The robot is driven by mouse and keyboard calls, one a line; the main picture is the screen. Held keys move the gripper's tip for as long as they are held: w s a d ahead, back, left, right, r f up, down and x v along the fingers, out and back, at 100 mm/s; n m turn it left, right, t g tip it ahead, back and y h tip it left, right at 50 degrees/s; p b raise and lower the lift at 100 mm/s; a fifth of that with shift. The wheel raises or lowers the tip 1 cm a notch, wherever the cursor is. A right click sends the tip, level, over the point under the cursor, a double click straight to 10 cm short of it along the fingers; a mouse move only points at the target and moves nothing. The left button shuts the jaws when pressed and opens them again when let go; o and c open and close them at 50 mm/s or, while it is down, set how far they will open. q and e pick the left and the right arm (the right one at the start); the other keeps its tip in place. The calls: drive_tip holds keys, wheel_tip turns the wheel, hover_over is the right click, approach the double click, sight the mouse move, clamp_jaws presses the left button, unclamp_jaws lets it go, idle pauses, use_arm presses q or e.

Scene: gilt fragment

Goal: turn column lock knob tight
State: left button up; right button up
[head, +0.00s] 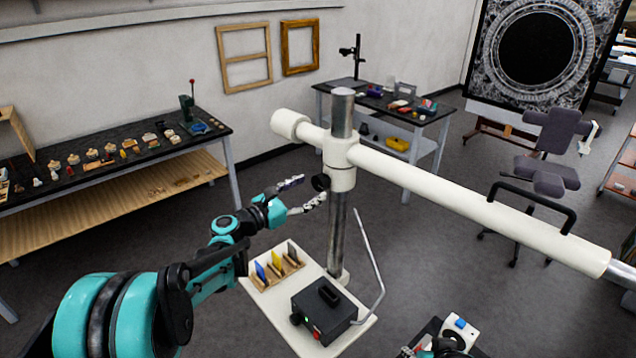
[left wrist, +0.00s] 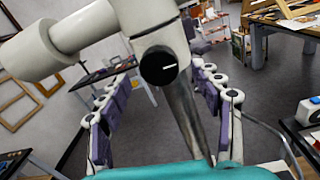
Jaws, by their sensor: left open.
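The column lock knob (head: 320,182) is a small black disc on the white collar (head: 341,165) around the upright metal column (head: 337,235). In the left wrist view the knob (left wrist: 158,66) faces me, with a white line on it that lies near level, tilted slightly. My left gripper (head: 303,192) is open and empty, just left of the knob. In the left wrist view its two fingers stand wide on either side of the knob, apart from it. Part of what looks like my right gripper shows at the bottom edge, too cut off to read.
A long white boom (head: 450,195) runs from the collar to the right. A black box (head: 324,308) and a rack of coloured plates (head: 277,267) sit on the white base (head: 265,305). A bent metal rod (head: 370,255) rises beside the column. Benches stand behind.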

sight(317, 184)
use_arm(q)
drive_tip(key=x, duration=0.4)
drive_tip(key=c, duration=1.2)
drive_tip(key=shift+o, duration=0.2)
